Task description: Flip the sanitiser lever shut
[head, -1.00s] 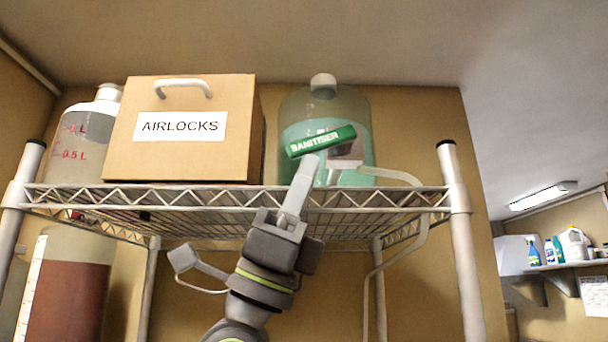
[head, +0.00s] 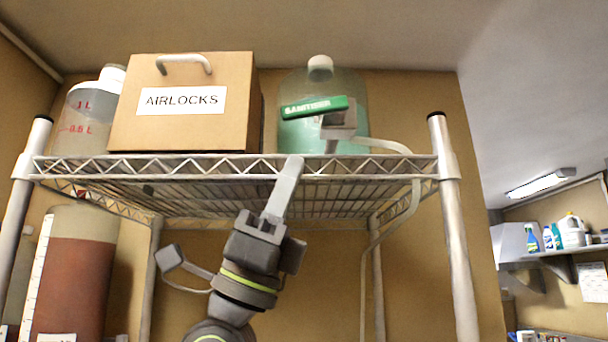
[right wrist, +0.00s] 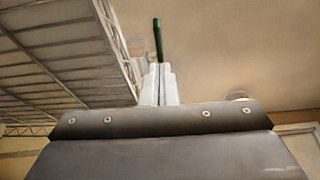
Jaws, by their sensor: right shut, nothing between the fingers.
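The green sanitiser lever (head: 318,107), lettered SANITISER, sits on the grey tap (head: 339,122) of the clear jug (head: 320,77) of teal liquid on the wire shelf. The lever lies nearly level, its right end slightly higher, reaching left from the tap. My right gripper (head: 291,160) is shut and empty, with its tips at the shelf's front edge, below the lever and apart from it in the head view. In the right wrist view, the lever shows edge-on as a thin dark green bar (right wrist: 158,38) beyond the fingertips (right wrist: 159,72). My left gripper is out of view.
The AIRLOCKS box (head: 185,125) stands left of the jug on the wire shelf (head: 240,167). A pale hose (head: 415,200) runs from the tap down the right side. A tall brown-filled cylinder (head: 75,275) stands lower left.

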